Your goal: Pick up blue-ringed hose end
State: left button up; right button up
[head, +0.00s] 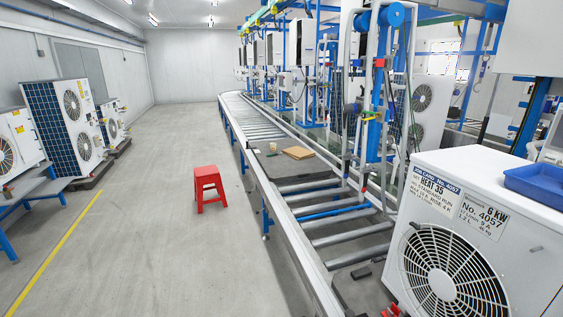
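I cannot make out a blue-ringed hose end for certain. Hoses (407,125) hang on the blue and white test station frame at the right, beyond the near outdoor unit. A red fitting (380,63) and a blue part with a yellow-green top (371,114) show on that frame. They are too small to tell whether any is a hose end with a blue ring. Neither of my grippers is in view.
A roller conveyor (319,211) runs from the near right to the back. A white heat pump unit (480,230) bearing a blue tray (540,184) fills the lower right. A red stool (208,189) stands left of the conveyor. The grey floor (150,235) is largely clear.

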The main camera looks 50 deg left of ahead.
aim_at(348, 155)
jog(key=u, duration=1)
jog(key=z, duration=2.05)
jog(key=u, duration=2.05)
jog(key=z, duration=0.25)
jog(key=i+j+z, duration=0.25)
jog(key=j, duration=0.15)
jog(key=i+j+z, duration=0.1)
jog(key=j+z, duration=0.15)
jog(key=j, duration=0.2)
jog(key=i+j+z, duration=0.2)
jog(key=j, duration=0.25)
jog(key=j+z, duration=0.25)
jog(key=j, duration=0.25)
